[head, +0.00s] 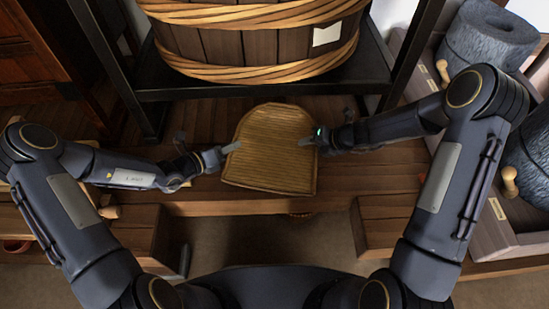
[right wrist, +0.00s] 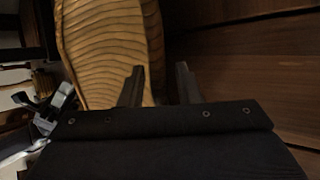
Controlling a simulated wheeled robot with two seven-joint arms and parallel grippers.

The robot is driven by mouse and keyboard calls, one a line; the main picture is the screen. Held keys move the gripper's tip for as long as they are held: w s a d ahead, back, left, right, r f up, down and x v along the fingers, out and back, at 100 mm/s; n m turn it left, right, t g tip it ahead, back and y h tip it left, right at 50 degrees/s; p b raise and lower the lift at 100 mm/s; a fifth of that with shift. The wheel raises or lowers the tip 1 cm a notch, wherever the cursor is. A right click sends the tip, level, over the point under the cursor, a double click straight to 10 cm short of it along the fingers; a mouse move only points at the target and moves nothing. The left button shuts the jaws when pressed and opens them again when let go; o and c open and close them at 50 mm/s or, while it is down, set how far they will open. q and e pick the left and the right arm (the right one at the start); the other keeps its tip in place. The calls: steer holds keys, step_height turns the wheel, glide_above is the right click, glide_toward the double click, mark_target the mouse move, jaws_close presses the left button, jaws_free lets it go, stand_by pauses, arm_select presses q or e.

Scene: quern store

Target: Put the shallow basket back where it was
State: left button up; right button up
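The shallow basket (head: 272,152), woven and tan with a rounded far end, is in the middle of the head view, over the wooden boards. I cannot tell whether it rests on them. My left gripper (head: 230,148) is at its left edge; whether its fingers are closed on the rim is too small to tell. My right gripper (head: 308,140) is at its right edge. In the right wrist view, the right fingers (right wrist: 160,85) stand apart, with the basket's rim (right wrist: 152,45) partly between them and a dark gap beside the right finger.
A large banded wooden tub (head: 255,45) stands on a dark frame (head: 150,90) behind the basket. Grey quern stones (head: 487,38) with wooden handles sit in wooden trays at the right. A wooden cabinet (head: 35,55) is at far left. Bare floor (head: 245,240) shows in front.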

arm_select(q)
steer(key=v, duration=0.6)
steer(key=shift+w+a, duration=0.1)
steer(key=shift+a, duration=0.25)
steer(key=shift+a+r, duration=0.1)
steer(key=shift+a, duration=0.25)
arm_select(e)
steer(key=shift+a, duration=0.2)
arm_select(q)
steer(key=shift+d+r, duration=0.1)
steer(key=shift+d, duration=0.25)
arm_select(e)
steer(key=v, duration=0.8)
steer(key=shift+d+f, duration=0.15)
steer(key=shift+d, duration=0.3)
